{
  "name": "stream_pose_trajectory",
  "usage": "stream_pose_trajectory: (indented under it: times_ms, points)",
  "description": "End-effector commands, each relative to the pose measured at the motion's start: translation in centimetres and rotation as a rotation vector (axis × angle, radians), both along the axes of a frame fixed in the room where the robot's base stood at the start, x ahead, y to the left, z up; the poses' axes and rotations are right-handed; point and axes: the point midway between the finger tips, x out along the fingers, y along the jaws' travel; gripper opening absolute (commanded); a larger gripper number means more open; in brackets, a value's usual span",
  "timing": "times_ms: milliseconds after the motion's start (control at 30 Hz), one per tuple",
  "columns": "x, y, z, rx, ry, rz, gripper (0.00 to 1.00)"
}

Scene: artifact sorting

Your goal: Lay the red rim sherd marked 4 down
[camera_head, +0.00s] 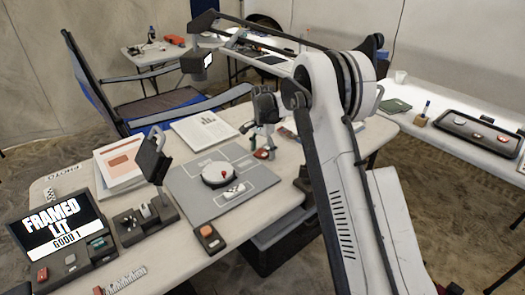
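My gripper (263,147) points down over the right back corner of the grey mat (197,203) on the near table. A small red piece (261,154) shows right at its fingertips; it may be the red rim sherd, but no number is readable. I cannot tell whether the fingers grip it or it rests on the mat between them. A checkered scale marker (234,190) lies in front of the turntable.
A screen (55,228) reading "FRAMED IT GOOD 1" stands at the left front. A dark stand (153,158) rises left of the mat. A button box (208,238) sits at the table's front edge. A dark tray (455,130) with several pieces lies on the right table.

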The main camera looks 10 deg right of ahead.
Motion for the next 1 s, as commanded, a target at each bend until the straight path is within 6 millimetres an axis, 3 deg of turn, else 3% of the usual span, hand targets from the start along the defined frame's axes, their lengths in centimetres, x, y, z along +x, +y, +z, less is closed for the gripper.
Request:
stream_pose_trajectory:
  times_ms: [267,567,700,1000]
  points:
    - [0.0,0.0,0.6,0.0,0.0,0.0,0.66]
    - [-0.1,0.0,4.4,0.0,0.0,0.0,0.66]
    - [-0.1,-0.1,5.7,0.0,0.0,0.0,0.54]
    - [-0.1,-0.1,5.8,0.0,0.0,0.0,0.54]
